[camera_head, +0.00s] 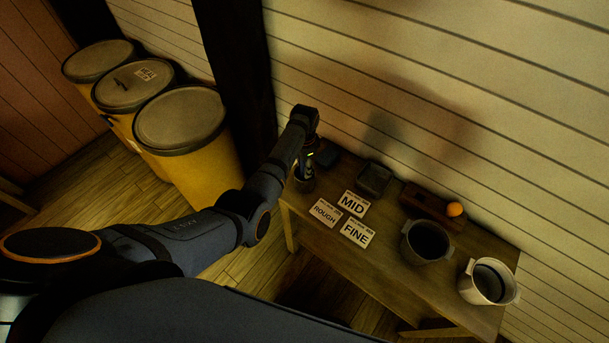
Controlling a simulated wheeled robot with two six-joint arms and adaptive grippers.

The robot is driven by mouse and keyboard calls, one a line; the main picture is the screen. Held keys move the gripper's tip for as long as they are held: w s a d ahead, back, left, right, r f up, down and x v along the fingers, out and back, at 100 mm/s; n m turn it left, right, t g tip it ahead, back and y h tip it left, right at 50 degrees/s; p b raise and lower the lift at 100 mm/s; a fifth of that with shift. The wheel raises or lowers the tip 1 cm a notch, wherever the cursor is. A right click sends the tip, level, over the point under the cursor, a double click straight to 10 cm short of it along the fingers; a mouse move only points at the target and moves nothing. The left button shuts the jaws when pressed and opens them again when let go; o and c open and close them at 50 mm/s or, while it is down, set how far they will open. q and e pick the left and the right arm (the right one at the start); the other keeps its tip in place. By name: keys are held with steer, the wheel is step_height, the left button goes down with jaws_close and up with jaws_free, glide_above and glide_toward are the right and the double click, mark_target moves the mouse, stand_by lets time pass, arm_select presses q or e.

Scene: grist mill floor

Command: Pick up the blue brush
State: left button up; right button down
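I cannot make out a blue brush for certain. My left arm reaches in from the left, and its gripper (303,177) points down at the left end of the wooden table (385,270). The gripper is small and dark here, so I cannot tell whether its fingers are open, shut or holding something. A small dark object (327,155) lies just right of the gripper, near the wall; its kind is unclear. The gripper hides part of the table's corner. My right gripper is not in view.
Cards marked MID (353,203), ROUGH (325,212) and FINE (356,233) lie on the table. Behind are a dark tray (373,179) and a wooden block (425,203) with an orange ball (454,209). A black pot (426,243) and white pot (488,283) stand right. Yellow barrels (207,160) stand left.

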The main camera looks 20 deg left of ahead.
arm_select(q)
jaws_close()
